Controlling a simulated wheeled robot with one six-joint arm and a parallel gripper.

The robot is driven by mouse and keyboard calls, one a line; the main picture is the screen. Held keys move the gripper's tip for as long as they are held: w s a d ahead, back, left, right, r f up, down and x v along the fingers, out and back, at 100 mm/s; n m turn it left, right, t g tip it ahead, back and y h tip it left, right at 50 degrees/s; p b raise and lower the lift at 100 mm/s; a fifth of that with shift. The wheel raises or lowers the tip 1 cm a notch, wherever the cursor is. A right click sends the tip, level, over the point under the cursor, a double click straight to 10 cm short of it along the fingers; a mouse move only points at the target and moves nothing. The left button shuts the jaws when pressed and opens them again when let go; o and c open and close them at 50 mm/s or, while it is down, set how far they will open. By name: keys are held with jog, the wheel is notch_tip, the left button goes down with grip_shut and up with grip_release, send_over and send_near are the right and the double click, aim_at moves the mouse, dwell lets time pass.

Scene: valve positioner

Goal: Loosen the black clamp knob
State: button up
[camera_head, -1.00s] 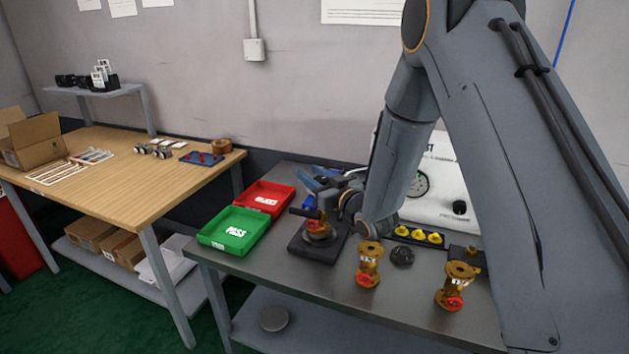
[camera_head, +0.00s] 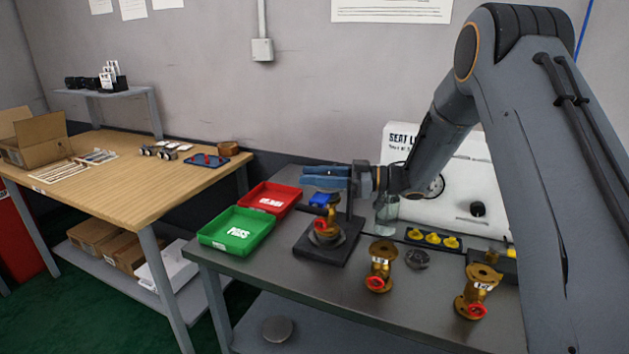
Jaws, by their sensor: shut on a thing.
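The clamp stand (camera_head: 325,245) has a dark base and an upright post on the grey bench. A brass valve with a red handwheel (camera_head: 320,223) sits on it, under a dark clamp arm (camera_head: 312,211). My gripper (camera_head: 308,178), with blue fingers, lies level above the stand and points left. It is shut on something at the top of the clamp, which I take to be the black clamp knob. The knob itself is hidden by the fingers.
A green tray (camera_head: 208,241) and a red tray (camera_head: 252,199) stand left of the stand. Two brass valves (camera_head: 380,267) (camera_head: 480,290), a dark round part (camera_head: 417,260) and yellow parts in a rack (camera_head: 432,240) are to the right. A white test unit (camera_head: 455,185) stands behind.

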jog(key=shift+s+n+g+b, duration=0.2)
jog(key=shift+n+g+b, duration=0.2)
jog(key=shift+n+g, duration=0.5)
jog(key=shift+r, duration=0.1)
jog(key=o, duration=1.1)
jog(key=shift+c, duration=0.2)
jog(key=d+b, duration=0.2)
jog(key=d, duration=0.5)
jog(key=shift+w+d, duration=0.2)
jog(key=shift+d, duration=0.2)
